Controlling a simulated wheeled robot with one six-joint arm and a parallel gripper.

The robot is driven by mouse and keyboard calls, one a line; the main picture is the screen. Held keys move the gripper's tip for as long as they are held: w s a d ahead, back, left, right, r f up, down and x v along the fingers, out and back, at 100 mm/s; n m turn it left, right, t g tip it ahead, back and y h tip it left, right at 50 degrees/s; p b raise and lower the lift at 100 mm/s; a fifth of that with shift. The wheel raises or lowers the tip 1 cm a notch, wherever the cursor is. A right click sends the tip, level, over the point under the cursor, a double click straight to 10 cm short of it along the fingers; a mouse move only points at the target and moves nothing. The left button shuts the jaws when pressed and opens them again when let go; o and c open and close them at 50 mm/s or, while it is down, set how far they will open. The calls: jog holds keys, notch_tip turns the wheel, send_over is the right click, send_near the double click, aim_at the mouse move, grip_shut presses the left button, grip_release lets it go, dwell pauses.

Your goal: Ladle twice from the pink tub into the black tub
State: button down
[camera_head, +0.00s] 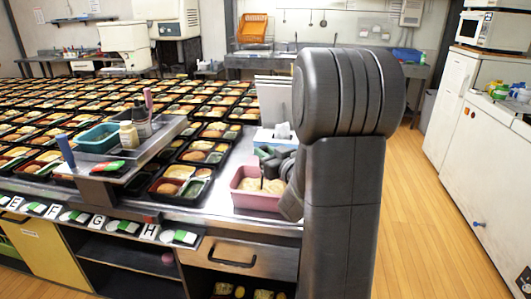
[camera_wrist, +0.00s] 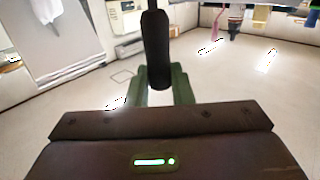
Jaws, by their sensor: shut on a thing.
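The pink tub (camera_head: 256,203) stands on the steel counter beside my arm, with pale yellow food in it. My gripper (camera_wrist: 160,88) is shut on a black handle (camera_wrist: 157,45), which stands up between its green fingers in the wrist view. In the head view my gripper (camera_head: 268,160) is over the pink tub, partly hidden by my own arm. A thin dark stem goes down from it to the food, and the ladle's bowl is not visible. I cannot tell a black tub apart from the many black bento trays.
Black bento trays (camera_head: 180,187) with food cover most of the table to the left. A raised steel shelf (camera_head: 118,166) holds a teal bin (camera_head: 97,138) and bottles. A white and blue tissue box (camera_head: 266,138) stands behind the pink tub. Wooden floor is clear at right.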

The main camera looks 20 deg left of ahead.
notch_tip(320, 180, up, 11)
jog(key=p, duration=0.7)
dwell(0.4)
